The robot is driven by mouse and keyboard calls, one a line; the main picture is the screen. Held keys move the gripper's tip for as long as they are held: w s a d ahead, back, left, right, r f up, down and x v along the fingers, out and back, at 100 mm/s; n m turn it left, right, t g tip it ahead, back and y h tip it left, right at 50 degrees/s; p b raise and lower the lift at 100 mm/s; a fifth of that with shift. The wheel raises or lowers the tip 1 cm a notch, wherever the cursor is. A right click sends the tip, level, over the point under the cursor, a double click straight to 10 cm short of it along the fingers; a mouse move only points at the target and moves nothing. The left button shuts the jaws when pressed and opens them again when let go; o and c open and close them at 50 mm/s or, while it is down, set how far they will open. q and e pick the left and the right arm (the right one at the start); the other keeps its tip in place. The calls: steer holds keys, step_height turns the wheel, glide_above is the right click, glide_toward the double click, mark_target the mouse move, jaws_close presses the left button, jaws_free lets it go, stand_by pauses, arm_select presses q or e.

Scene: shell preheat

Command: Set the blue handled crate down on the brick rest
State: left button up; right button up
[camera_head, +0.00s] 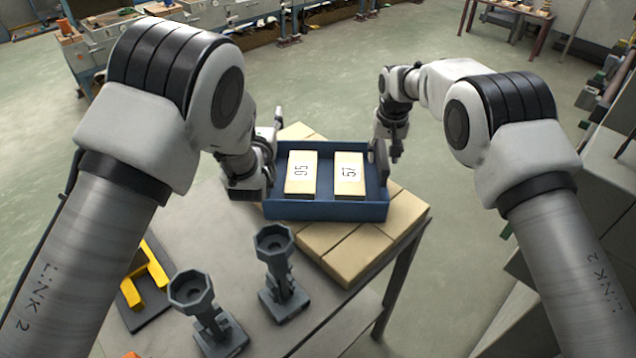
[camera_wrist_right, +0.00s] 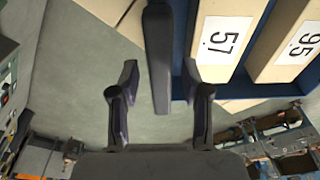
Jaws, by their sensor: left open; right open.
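The blue handled crate (camera_head: 322,209) sits level on the tan brick rest (camera_head: 345,250), whose bricks show behind it and at its front right. It holds two pale blocks, marked 95 (camera_head: 300,187) and 57 (camera_head: 349,187). My left gripper (camera_head: 268,152) is open at the crate's left side; its arm partly hides the handle there. My right gripper (camera_head: 389,143) is open at the right side. In the right wrist view, the dark handle (camera_wrist_right: 158,60) lies between the spread fingers (camera_wrist_right: 158,82), with a gap on both sides.
The grey table (camera_head: 335,318) carries two dark stands with octagonal cups (camera_head: 273,240) (camera_head: 188,290) in front of the crate. A yellow piece (camera_head: 150,268) lies on a dark plate at the left. Machines and benches stand further back on open floor.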

step_height(320, 180, up, 12)
steer(key=s, duration=0.1)
steer(key=shift+s+f, duration=0.2)
steer(key=shift+s, duration=0.15)
